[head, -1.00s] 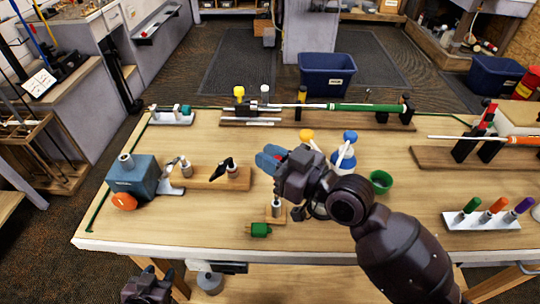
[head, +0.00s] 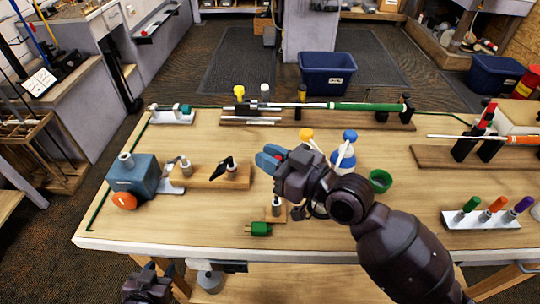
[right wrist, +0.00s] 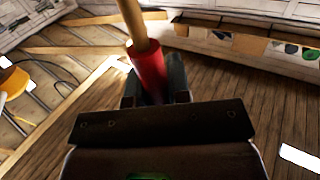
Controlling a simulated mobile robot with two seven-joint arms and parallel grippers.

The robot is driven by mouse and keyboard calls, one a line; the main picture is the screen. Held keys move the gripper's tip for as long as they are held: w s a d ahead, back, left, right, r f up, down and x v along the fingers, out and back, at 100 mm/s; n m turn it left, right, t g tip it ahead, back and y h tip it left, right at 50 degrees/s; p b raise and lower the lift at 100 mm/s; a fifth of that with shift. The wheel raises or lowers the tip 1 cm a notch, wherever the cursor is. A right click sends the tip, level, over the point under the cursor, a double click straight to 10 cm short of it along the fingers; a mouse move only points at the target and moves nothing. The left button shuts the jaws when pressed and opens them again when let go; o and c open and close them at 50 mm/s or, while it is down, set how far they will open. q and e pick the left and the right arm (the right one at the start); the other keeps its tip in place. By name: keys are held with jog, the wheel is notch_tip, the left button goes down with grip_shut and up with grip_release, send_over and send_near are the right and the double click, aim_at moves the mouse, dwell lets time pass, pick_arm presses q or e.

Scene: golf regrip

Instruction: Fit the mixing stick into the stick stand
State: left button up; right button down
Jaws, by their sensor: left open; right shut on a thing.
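My right gripper (head: 268,160) is above the middle of the workbench. In the right wrist view its fingers (right wrist: 155,88) are shut on a red sleeve of the mixing stick (right wrist: 148,68), and the stick's wooden shaft runs up out of the picture. In the head view the stick is almost wholly hidden by the gripper. A small wooden block with a metal socket (head: 276,208), which looks like the stick stand, is on the bench below and nearer the front edge, apart from the gripper. My left gripper (head: 150,283) is open and empty, low in front of the bench.
A green plug-like part (head: 259,229) lies near the small block. A blue-grey vise (head: 133,175) stands at left. A golf club with a green grip (head: 365,107) lies behind. The front left bench top is clear.

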jog(key=shift+f+b, duration=0.4)
jog(key=shift+f, duration=0.2)
jog(key=shift+f+b, duration=0.6)
jog(key=shift+f, duration=0.25)
jog(key=shift+f+b, duration=0.35)
jog(key=shift+f, duration=0.35)
jog(key=shift+f+b, duration=0.6)
jog(key=shift+f, duration=0.05)
jog(key=c, duration=1)
grip_release()
jog(key=shift+s+d, duration=0.1)
jog(key=shift+d, duration=0.05)
